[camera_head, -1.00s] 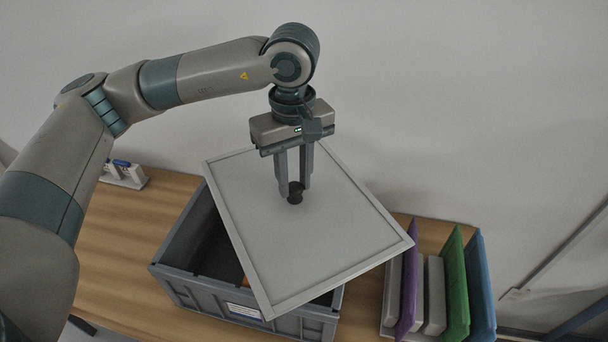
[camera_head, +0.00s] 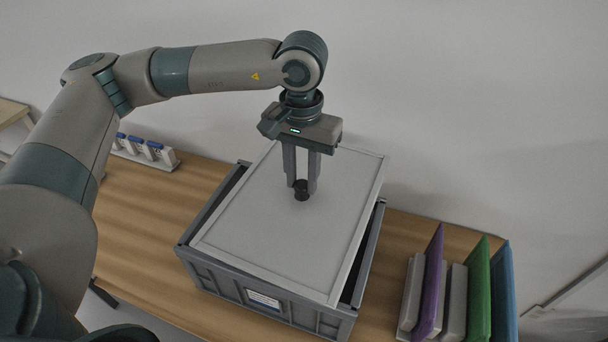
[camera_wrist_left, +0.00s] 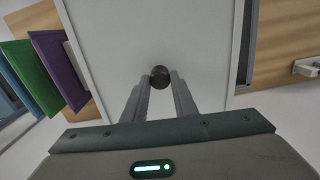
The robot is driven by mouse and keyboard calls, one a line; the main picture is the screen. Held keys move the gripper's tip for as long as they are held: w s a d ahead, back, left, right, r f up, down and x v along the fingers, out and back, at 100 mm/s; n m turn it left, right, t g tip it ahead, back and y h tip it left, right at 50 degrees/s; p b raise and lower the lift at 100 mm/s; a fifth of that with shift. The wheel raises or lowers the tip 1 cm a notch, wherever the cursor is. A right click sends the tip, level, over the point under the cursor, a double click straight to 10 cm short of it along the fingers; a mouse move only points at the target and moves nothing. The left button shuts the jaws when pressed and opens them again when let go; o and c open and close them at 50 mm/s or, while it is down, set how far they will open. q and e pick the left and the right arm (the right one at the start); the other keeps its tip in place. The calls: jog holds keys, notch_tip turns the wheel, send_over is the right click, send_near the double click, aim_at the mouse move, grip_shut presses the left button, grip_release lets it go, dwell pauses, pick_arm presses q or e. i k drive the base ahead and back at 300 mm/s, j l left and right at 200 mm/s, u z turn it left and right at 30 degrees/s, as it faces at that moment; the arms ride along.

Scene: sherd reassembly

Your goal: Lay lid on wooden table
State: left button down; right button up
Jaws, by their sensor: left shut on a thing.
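The lid (camera_head: 275,232) is a flat, light grey rectangular panel with a raised rim and a small black knob (camera_head: 301,190) in its middle. My left gripper (camera_head: 302,184) points down and is shut on the knob. The lid is over the grey crate (camera_head: 225,283), turned slightly against it, and hides most of its opening. I cannot tell whether the lid touches the crate. The left wrist view also shows the knob (camera_wrist_left: 160,76) between the fingers. The wooden table (camera_head: 140,225) shows bare to the left of the crate. My right gripper is not in view.
A rack of upright folders, purple (camera_head: 430,282), green (camera_head: 477,285) and blue (camera_head: 503,295), stands to the right of the crate. A white holder with blue-topped items (camera_head: 150,152) stands at the back left. Between that holder and the crate the table is clear.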

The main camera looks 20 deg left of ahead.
aim_at(134, 224)
jog(key=k+j+u, duration=0.1)
jog(key=j, duration=0.4)
jog(key=k+j+u, duration=0.1)
jog(key=j, duration=0.35)
jog(key=k+j+u, duration=0.1)
jog(key=j, duration=0.4)
jog(key=k+j+u, duration=0.1)
jog(key=j, duration=0.4)
